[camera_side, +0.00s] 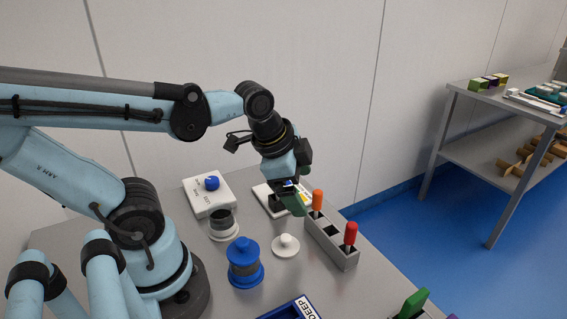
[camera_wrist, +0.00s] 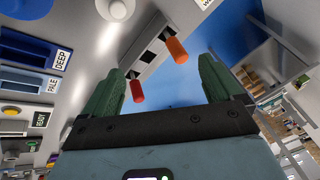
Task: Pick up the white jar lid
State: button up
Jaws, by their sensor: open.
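The white jar lid (camera_side: 286,246) is a round disc with a knob on top, lying flat on the grey table between the blue jar and the grey rack. It also shows at the top edge of the wrist view (camera_wrist: 117,9), partly cut off. My gripper (camera_side: 292,203) is above the table, behind the lid in the side view and apart from it. In the wrist view its two green fingers (camera_wrist: 160,82) are spread, with nothing held between them.
A grey rack (camera_side: 332,240) with orange and red handles stands right of the lid. A blue jar (camera_side: 244,264) stands left, with a dark-topped white jar (camera_side: 222,226) behind. A white box (camera_side: 207,202) carries a blue knob. A blue tray (camera_side: 285,313) is in front.

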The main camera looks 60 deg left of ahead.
aim_at(286, 236)
jog(key=shift+s+f+m+g, duration=0.45)
jog(key=shift+f+m+g, duration=0.4)
jog(key=shift+f+m, duration=1.65)
jog(key=shift+s+f+m+g, duration=0.65)
jog(key=shift+f+m, duration=1.1)
jog(key=shift+m, duration=1.55)
jog(key=shift+s+f+m+g, duration=0.25)
jog(key=shift+f+m+g, duration=0.75)
jog(key=shift+f+m, duration=1.5)
jog(key=shift+r+m, duration=0.4)
jog(key=shift+c, duration=0.4)
jog(key=c, duration=1)
jog(key=shift+r, duration=0.15)
jog(key=shift+c, duration=0.2)
